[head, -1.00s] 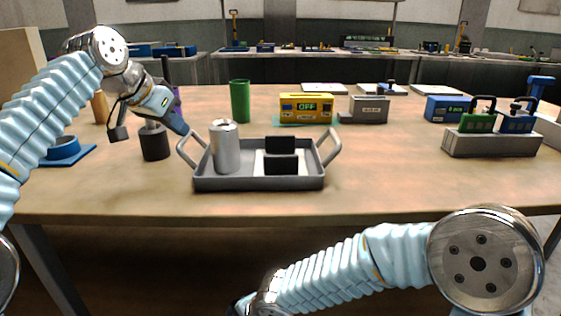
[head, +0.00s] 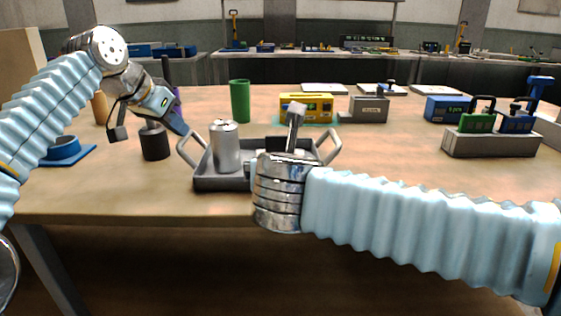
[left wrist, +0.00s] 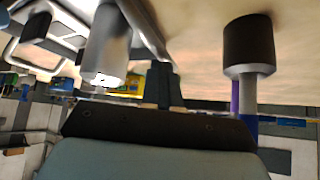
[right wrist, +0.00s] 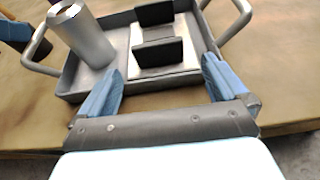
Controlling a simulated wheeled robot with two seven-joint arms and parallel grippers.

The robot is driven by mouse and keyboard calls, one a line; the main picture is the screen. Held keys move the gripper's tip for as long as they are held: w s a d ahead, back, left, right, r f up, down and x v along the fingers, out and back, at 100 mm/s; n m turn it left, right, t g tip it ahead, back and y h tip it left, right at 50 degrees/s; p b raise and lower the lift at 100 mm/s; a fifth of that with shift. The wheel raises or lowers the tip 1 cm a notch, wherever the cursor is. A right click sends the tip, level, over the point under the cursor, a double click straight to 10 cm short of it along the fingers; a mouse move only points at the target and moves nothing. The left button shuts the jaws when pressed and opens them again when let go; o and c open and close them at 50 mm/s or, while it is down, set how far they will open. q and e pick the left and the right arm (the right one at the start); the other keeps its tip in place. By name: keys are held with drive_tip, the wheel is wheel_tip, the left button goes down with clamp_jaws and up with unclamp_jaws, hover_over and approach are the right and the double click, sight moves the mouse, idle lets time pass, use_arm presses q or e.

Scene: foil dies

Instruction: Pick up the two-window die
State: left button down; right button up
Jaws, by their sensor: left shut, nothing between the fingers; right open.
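A green die (head: 478,122) and a blue die (head: 516,121), each with a dark handle, stand on a grey block (head: 490,143) at the right of the table. Their windows are too small to make out, so I cannot tell which is the two-window die. My left gripper (head: 184,131) is shut and empty, by the grey tray's (head: 218,184) left handle; its fingers also show in the left wrist view (left wrist: 165,85). My right gripper (right wrist: 163,88) is open and empty at the tray's front wall, far left of the dies. Its fingers are hidden in the head view.
The tray holds a silver can (head: 225,150) and a white plate (right wrist: 160,57) with two black uprights. Behind stand a green cylinder (head: 240,100), a yellow box (head: 306,107) and a grey box (head: 369,109). A black cylinder (head: 154,144) stands left.

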use_arm(q)
drive_tip(key=shift+f, duration=0.25)
use_arm(e)
drive_tip(key=x, duration=0.7)
drive_tip(key=shift+w+a, duration=0.1)
drive_tip(key=shift+w, duration=0.25)
drive_tip(key=c, duration=1.2)
drive_tip(key=shift+c, duration=0.2)
drive_tip(key=shift+r, duration=0.1)
wheel_tip(320, 180, up, 10)
drive_tip(key=shift+f, duration=0.1)
